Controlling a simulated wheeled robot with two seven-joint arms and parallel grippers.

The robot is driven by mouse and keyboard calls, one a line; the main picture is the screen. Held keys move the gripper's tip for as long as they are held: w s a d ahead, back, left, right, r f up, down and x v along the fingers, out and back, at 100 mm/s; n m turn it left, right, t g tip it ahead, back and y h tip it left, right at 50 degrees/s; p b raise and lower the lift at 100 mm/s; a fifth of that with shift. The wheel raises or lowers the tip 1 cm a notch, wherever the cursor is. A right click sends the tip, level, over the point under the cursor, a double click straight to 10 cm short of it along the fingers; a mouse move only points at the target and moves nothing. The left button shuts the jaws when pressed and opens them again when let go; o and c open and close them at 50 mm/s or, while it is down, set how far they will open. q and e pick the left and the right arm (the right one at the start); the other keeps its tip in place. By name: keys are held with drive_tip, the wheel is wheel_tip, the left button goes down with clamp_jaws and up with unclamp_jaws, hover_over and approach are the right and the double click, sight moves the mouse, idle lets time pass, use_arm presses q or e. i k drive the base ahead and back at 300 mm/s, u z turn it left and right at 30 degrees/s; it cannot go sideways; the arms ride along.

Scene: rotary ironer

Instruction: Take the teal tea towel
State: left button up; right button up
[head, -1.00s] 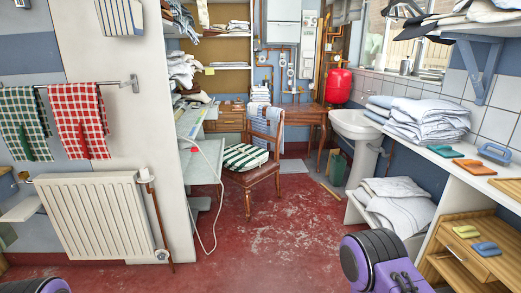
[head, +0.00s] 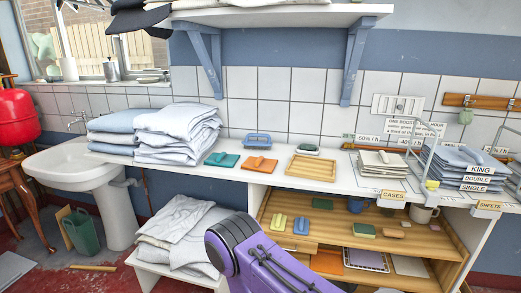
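A small, flat teal cloth (head: 222,159) lies on the white counter, just right of the tall stack of folded pale linen; it looks like the teal tea towel. An orange cloth (head: 260,164) of like size lies to its right. A purple link of my arm rises from the bottom middle, in front of the shelves and below the counter edge. Neither of my grippers shows in the view.
Pale folded linen (head: 178,132) stands left of the teal cloth. A blue-handled object (head: 257,140) sits behind the cloths, and a wooden tray (head: 311,168) is to the right. A bracketed shelf (head: 275,15) hangs above. A sink (head: 80,165) is at left.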

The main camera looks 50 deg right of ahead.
sight(223, 160)
drive_tip(key=z, duration=0.85)
drive_tip(key=i, duration=1.35)
drive_tip(key=z, duration=0.7)
